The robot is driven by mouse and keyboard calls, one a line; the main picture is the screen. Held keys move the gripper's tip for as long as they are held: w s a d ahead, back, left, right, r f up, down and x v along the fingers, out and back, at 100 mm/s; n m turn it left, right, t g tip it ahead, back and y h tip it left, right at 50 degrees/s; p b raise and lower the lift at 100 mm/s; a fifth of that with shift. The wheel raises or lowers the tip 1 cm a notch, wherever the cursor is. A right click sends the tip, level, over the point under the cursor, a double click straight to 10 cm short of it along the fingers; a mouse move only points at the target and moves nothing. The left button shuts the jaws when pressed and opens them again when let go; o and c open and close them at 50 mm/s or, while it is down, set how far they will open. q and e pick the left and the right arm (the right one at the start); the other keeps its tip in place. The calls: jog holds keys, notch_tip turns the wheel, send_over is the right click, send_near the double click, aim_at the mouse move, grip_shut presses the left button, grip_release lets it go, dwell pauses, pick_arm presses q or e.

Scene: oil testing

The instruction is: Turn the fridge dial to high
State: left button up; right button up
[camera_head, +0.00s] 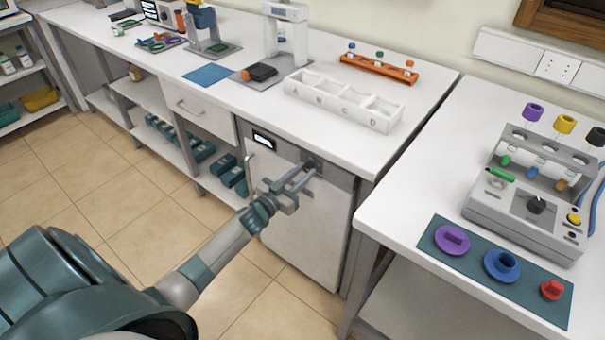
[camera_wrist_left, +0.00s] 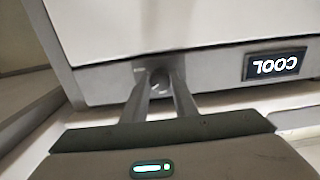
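The fridge (camera_head: 290,225) is a white and grey unit under the bench, with its door closed. Its dark display (camera_head: 264,140) sits at the upper left of the front; in the left wrist view the display (camera_wrist_left: 274,65) appears upside down and reads COOL. The dial (camera_wrist_left: 159,80) is a small dark round knob on the grey panel. My left gripper (camera_head: 307,169) reaches the panel at the dial, and its two fingers (camera_wrist_left: 160,88) lie on either side of the dial, slightly apart. I cannot tell whether they press on it. My right gripper is not in view.
A vertical door handle (camera_head: 250,170) stands out left of my left gripper. The benchtop above holds a white lettered tray (camera_head: 342,101) and an orange rack (camera_head: 379,69). A side table (camera_head: 400,185) stands close on the right. The tiled floor in front is clear.

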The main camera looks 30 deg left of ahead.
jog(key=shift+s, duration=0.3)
